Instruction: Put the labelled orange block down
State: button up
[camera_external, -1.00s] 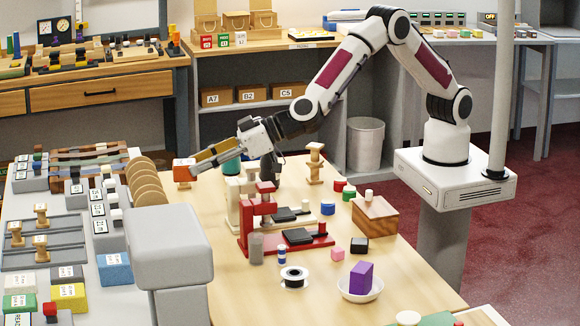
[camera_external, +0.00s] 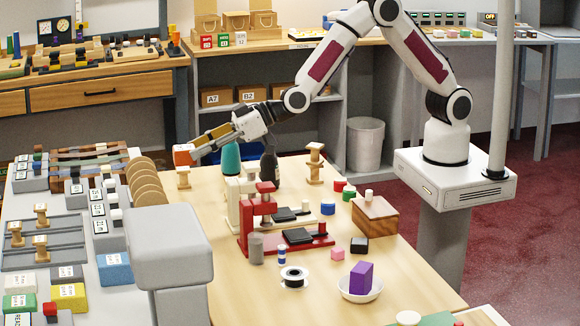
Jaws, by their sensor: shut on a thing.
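The orange block (camera_external: 183,155) is at the tip of my gripper (camera_external: 190,154), toward the back left of the wooden table (camera_external: 335,265). It has a pale label on one face, too small to read. My gripper is shut on it. The block is held up in the air, above a small wooden stand (camera_external: 183,178) on the table. A gap shows between the block and the stand's top.
A teal bottle (camera_external: 231,158) and a dark bottle (camera_external: 268,165) stand below my forearm. White and red presses (camera_external: 262,222) are in front of them. A rack of round tan discs (camera_external: 147,183) is close left of the stand.

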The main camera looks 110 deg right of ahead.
jog(key=s+d+f+y, duration=0.1)
jog(key=s+d+f, duration=0.4)
jog(key=d+f, duration=0.2)
jog(key=shift+s+d+f+n, duration=0.15)
jog(key=shift+s+f+n, duration=0.05)
jog(key=shift+f+n, duration=0.25)
jog(key=shift+f, duration=0.15)
dwell(0.5)
jog(key=shift+f, duration=2.95)
jog(key=shift+f, duration=0.1)
jog(key=shift+f, duration=1.8)
jog(key=shift+f, duration=0.15)
